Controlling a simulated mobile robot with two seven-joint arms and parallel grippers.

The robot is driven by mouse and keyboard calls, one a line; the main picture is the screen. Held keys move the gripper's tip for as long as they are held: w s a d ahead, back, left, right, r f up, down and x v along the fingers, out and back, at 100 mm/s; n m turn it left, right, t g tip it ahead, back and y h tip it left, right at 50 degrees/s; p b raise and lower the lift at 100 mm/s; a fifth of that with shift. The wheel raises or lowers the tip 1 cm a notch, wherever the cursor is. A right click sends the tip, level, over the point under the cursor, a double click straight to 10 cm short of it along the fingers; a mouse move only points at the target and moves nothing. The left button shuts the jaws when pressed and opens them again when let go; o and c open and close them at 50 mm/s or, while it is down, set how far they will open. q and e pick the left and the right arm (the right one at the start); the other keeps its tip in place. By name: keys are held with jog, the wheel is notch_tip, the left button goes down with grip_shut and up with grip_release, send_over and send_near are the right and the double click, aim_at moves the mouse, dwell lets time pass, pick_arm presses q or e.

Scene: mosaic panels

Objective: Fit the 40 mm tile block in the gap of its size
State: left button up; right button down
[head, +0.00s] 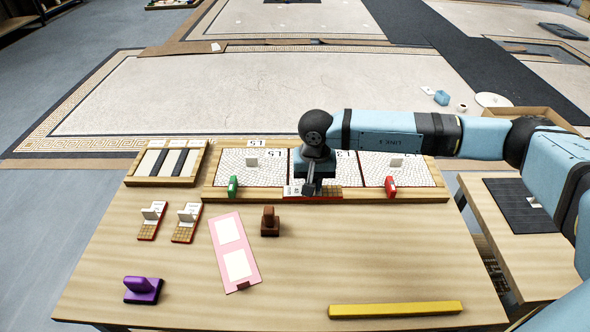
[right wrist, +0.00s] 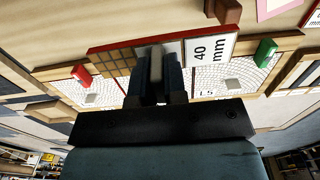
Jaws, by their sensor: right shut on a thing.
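My right gripper (head: 311,188) is shut on the grip of the 40 mm tile block (head: 328,193). The block has a brown tile grid, a red edge and a white label; in the right wrist view (right wrist: 212,48) the label reads "40 mm". The block is at the front edge of the wooden panel frame (head: 255,196), by its middle panel. I cannot tell whether it touches the frame. The frame holds white mosaic panels (head: 400,170). My gripper and arm hide part of the middle panel, and I cannot make out the matching gap. My left gripper is not in view.
A green piece (head: 233,186) and a red piece (head: 390,187) sit on the frame's front. Two other tile blocks (head: 151,220) (head: 186,223), a pink board (head: 250,272), a brown tool (head: 270,222), a purple tool (head: 143,291) and a yellow bar (head: 395,309) lie on the table. The centre right is clear.

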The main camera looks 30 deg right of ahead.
jog(key=w+a+r+n, duration=0.3)
jog(key=a+r+n, duration=0.2)
jog(key=r, duration=0.3)
pick_arm(q)
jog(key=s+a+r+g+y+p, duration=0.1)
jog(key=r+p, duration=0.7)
jog(key=p, duration=0.7)
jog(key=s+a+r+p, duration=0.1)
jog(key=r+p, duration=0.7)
jog(key=p, duration=0.8)
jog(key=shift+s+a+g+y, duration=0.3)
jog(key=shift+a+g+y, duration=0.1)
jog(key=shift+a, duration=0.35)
pick_arm(e)
jog(key=s+r, duration=0.5)
jog(key=r, duration=0.8)
jog(key=s+r, duration=0.5)
jog(key=r, duration=0.8)
jog(key=shift+s+d+r, duration=0.2)
jog(key=shift+d+r, duration=0.15)
